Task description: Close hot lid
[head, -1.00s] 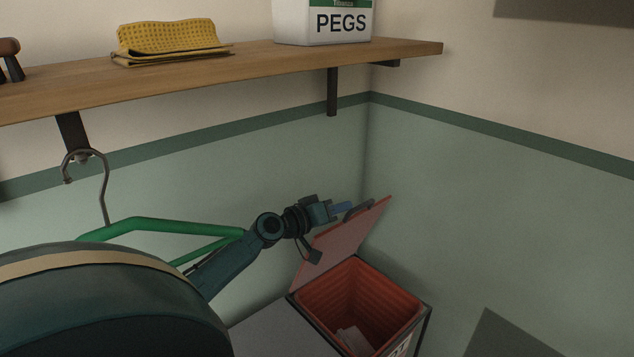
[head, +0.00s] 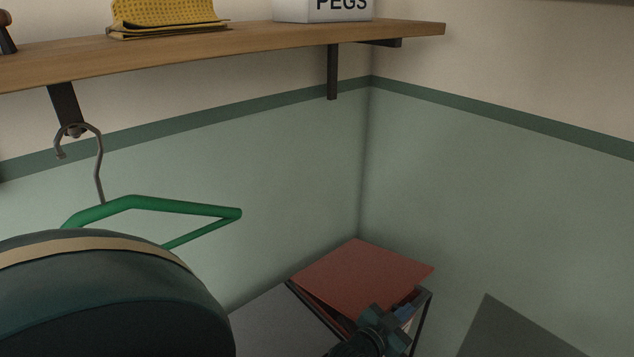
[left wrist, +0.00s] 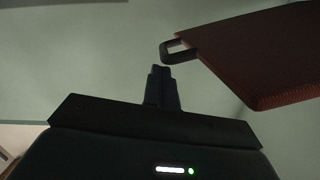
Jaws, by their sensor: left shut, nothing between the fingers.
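The red lid (head: 360,275) lies low over the dark-framed bin (head: 424,312) in the head view, with a gap showing between lid edge and rim. The bin's inside is mostly hidden. My left gripper (head: 404,313) is shut and empty at the lid's front edge, low near the bottom of the head view. In the left wrist view its shut fingers (left wrist: 160,73) point up the picture. The lid (left wrist: 265,55) with its dark handle (left wrist: 177,51) shows there to the right, apart from the fingertips. My right gripper is not in view.
A green hanger (head: 140,205) hangs from a bracket under the wooden shelf (head: 250,48) at the left. A yellow cloth (head: 168,15) and a pegs box (head: 322,10) stand on the shelf. A grey surface (head: 275,320) adjoins the bin. Walls meet behind the bin.

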